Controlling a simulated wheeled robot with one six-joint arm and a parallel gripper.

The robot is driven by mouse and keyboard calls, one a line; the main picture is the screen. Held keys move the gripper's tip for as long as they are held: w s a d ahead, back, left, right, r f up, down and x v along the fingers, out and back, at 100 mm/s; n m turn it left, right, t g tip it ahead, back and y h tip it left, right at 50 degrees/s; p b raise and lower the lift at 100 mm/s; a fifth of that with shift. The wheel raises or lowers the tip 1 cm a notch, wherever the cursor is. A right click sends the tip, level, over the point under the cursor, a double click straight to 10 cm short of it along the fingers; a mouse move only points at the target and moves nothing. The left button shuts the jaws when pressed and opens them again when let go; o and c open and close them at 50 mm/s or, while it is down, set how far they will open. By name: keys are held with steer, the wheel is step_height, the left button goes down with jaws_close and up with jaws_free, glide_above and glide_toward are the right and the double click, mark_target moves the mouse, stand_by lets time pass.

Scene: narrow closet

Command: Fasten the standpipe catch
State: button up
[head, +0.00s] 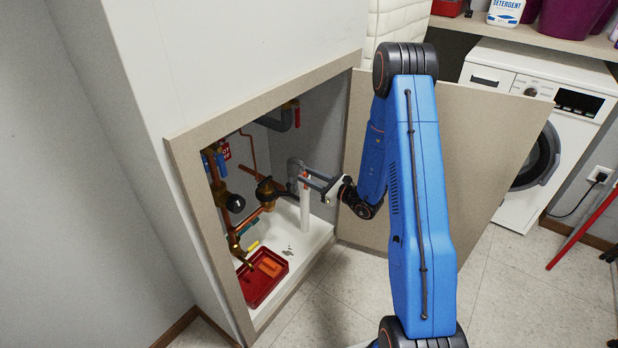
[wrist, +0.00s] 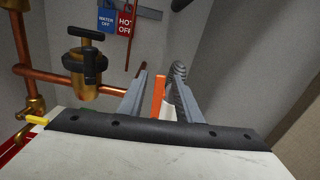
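The white standpipe (head: 306,212) stands upright inside the open cabinet, with a grey hose (head: 294,166) curving over at its top. An orange-red strip (head: 304,179), which looks like the catch, shows at the pipe's upper part. My gripper (head: 309,178) reaches in from the right at that height. In the wrist view my gripper (wrist: 159,76) has its two grey fingers apart. The orange strip (wrist: 158,94) stands upright between them, beside the white pipe (wrist: 169,106). The ribbed hose (wrist: 183,92) is at the right finger. I cannot tell whether either finger touches the strip.
The cabinet door (head: 470,150) is swung open to the right, behind my arm. Copper pipes and a brass valve (wrist: 84,68) are left of the fingers. A red tray (head: 262,277) lies on the cabinet floor. A washing machine (head: 535,120) stands at the right.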

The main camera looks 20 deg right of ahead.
jaws_close()
steer(key=shift+w+d+m, duration=0.25)
steer(key=shift+d+m, duration=0.05)
steer(key=shift+m, duration=0.3)
jaws_free()
steer(key=shift+s+d, duration=0.1)
steer(key=v, duration=1.7)
steer(key=shift+r, duration=0.1)
